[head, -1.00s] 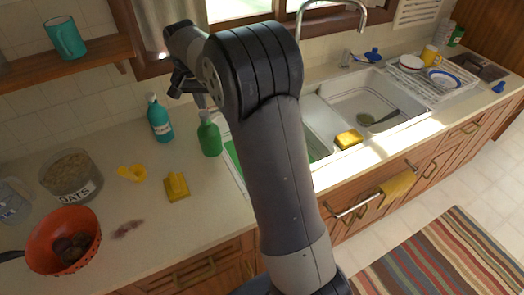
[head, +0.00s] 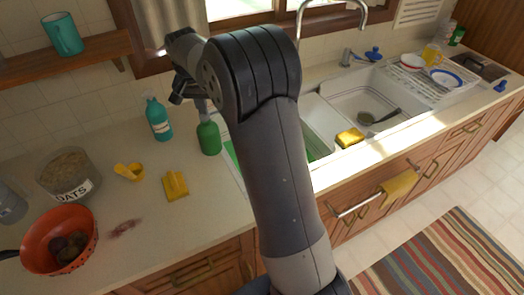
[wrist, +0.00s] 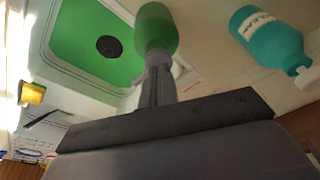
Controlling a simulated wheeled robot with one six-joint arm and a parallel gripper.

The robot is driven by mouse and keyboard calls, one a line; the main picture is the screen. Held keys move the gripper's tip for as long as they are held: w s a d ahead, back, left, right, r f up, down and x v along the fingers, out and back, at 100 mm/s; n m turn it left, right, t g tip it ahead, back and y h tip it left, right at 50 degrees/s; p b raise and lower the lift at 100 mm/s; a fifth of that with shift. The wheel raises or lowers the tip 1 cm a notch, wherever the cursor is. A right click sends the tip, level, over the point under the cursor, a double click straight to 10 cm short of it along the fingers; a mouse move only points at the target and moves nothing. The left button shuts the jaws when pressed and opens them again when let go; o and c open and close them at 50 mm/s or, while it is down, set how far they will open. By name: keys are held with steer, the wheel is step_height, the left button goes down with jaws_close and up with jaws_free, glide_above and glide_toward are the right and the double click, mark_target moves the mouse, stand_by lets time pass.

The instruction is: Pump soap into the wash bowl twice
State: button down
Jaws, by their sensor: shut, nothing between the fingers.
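The green soap bottle (head: 209,139) stands upright on the counter just left of the sink; it also shows in the wrist view (wrist: 156,28). The green wash bowl (wrist: 85,42), with a dark round spot in it, lies beside the bottle in the wrist view. In the head view my arm hides most of the bowl, leaving a green strip (head: 231,152). My gripper (wrist: 158,72) is shut and empty, over the bottle's pump top. The fingers overlap the pump head in the wrist view; I cannot tell whether they touch or press it.
A teal cleaner bottle (head: 158,119) stands close left of the soap. A yellow sponge-like block (head: 175,186), a yellow scoop (head: 130,172), an oats jar (head: 68,175) and a red bowl (head: 59,240) stand further left. The tap (head: 330,12) rises behind the sink.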

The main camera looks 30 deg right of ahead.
steer(key=shift+r+p, duration=1.2)
steer(key=shift+r, duration=0.2)
step_height(320, 180, up, 6)
steer(key=p, duration=0.5)
steer(key=shift+f, duration=0.1)
step_height(320, 180, down, 7)
steer(key=b, duration=0.6)
steer(key=shift+f, duration=0.15)
stand_by(0.4)
